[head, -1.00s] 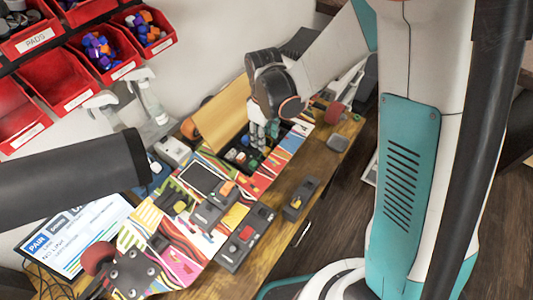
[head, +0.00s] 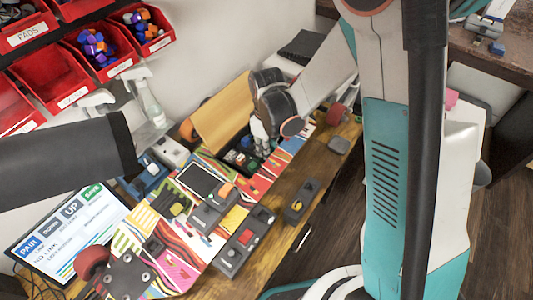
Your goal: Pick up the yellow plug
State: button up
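My gripper (head: 264,152) points down over the right side of a dark open compartment (head: 226,164) in the colourful board (head: 268,178). Its fingers are small and partly overlap the compartment, so their gap does not show clearly. Small coloured pieces (head: 240,157), including green and red ones, lie in the compartment beside the fingers. I cannot make out a yellow plug among them for sure.
Grey modules (head: 240,245) with buttons sit on the board's near part. A tablet screen (head: 72,235) stands at lower left. A tan curved panel (head: 222,112) rises behind the compartment. Red bins (head: 55,72) hang at upper left. The wooden bench's (head: 318,178) right strip is partly clear.

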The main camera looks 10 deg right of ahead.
jog(key=shift+r, duration=0.1)
jog(key=shift+c, duration=0.5)
notch_tip(320, 180, up, 20)
jog(key=p, duration=0.6)
jog(key=w+a, duration=0.3)
dwell(0.6)
jog(key=shift+f+b, duration=5.85)
jog(key=shift+f, duration=2.5)
jog(key=shift+f+b, duration=0.45)
jog(key=shift+f, duration=0.25)
